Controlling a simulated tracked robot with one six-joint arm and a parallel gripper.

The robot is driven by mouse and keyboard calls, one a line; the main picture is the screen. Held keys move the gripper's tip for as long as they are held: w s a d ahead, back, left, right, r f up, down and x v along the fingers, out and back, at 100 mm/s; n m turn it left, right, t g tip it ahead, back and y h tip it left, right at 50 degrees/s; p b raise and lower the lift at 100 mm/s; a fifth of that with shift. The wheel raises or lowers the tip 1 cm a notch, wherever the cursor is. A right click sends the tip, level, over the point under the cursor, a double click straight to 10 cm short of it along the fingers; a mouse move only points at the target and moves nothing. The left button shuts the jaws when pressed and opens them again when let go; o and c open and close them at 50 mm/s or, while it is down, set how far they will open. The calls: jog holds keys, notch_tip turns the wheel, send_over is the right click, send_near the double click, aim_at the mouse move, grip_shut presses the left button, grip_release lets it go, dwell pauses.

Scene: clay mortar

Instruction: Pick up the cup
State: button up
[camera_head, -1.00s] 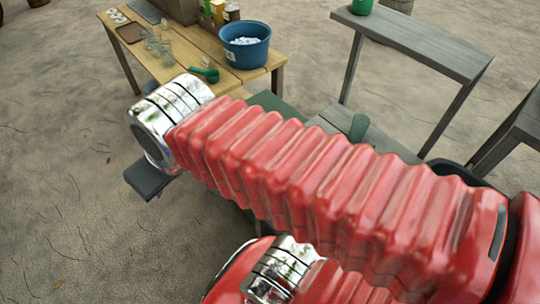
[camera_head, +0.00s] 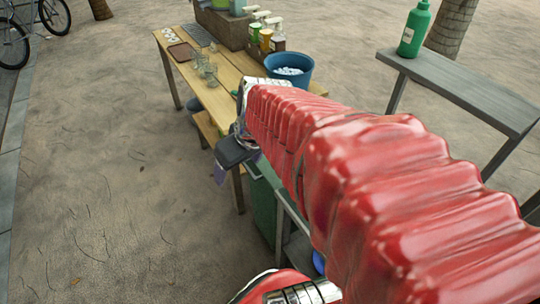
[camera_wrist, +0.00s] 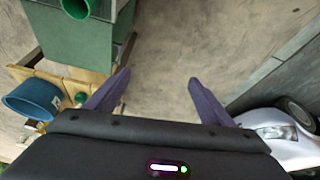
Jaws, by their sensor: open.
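My gripper (camera_wrist: 158,80) is open, with its two purple fingers wide apart and nothing between them. In the head view the gripper (camera_head: 221,172) hangs in front of the wooden table's near end, partly hidden by my arm. In the wrist view a green, round, open-ended vessel (camera_wrist: 76,8), which may be the cup, is at the top left, beyond the left finger. It is cut by the frame edge and apart from the gripper. Several clear glasses (camera_head: 208,68) stand on the wooden table (camera_head: 228,103). I cannot tell which vessel is the task's cup.
A blue bucket (camera_head: 290,68) with pale contents is on the wooden table, also in the wrist view (camera_wrist: 35,98). A green bin (camera_head: 264,210) stands below. A green bottle (camera_head: 413,30) is on the grey bench (camera_head: 465,85). A silver car (camera_wrist: 275,135) is at lower right. Open ground lies left.

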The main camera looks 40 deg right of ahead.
jog(key=s+d+f, duration=0.2)
jog(key=d+f, duration=0.1)
jog(key=d, duration=0.4)
jog(key=s+d+f+m, duration=0.1)
jog(key=s+d+f, duration=0.2)
jog(key=d, duration=0.4)
jog(key=s+d+f+m, duration=0.1)
jog(key=s+d+f, duration=0.1)
jog(key=d, duration=0.6)
jog(key=shift+s+f+h, duration=0.3)
jog(key=shift+f, duration=0.55)
jog(key=x, duration=0.8)
jog(key=shift+f, duration=0.35)
jog(key=shift+w+f, duration=0.1)
jog(key=shift+x, duration=2.5)
